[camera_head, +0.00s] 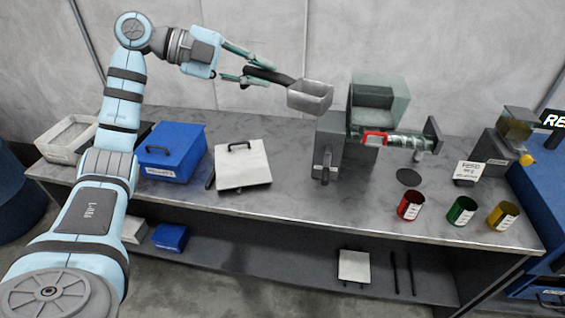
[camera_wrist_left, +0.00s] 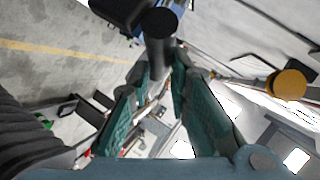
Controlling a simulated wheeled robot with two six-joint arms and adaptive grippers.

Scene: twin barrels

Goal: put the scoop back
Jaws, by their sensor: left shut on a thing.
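The scoop (camera_head: 311,96) has a grey metal box-shaped bowl and a dark handle (camera_head: 268,75). My left gripper (camera_head: 262,70) is shut on the handle and holds the scoop above the back of the bench, with the bowl to the right. In the left wrist view the dark handle (camera_wrist_left: 160,42) shows at the green fingers (camera_wrist_left: 158,85); the bowl cannot be made out there. The bowl is close to the left of the clear green hopper (camera_head: 380,100) in the head view. My right gripper is not in view.
An open pale bin (camera_head: 68,140), a blue lidded box (camera_head: 170,150) and a white lid (camera_head: 242,165) are on the left of the bench. A grey stand (camera_head: 329,150) is below the bowl. Red (camera_head: 410,206), green (camera_head: 461,211) and amber cups (camera_head: 502,216) stand front right.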

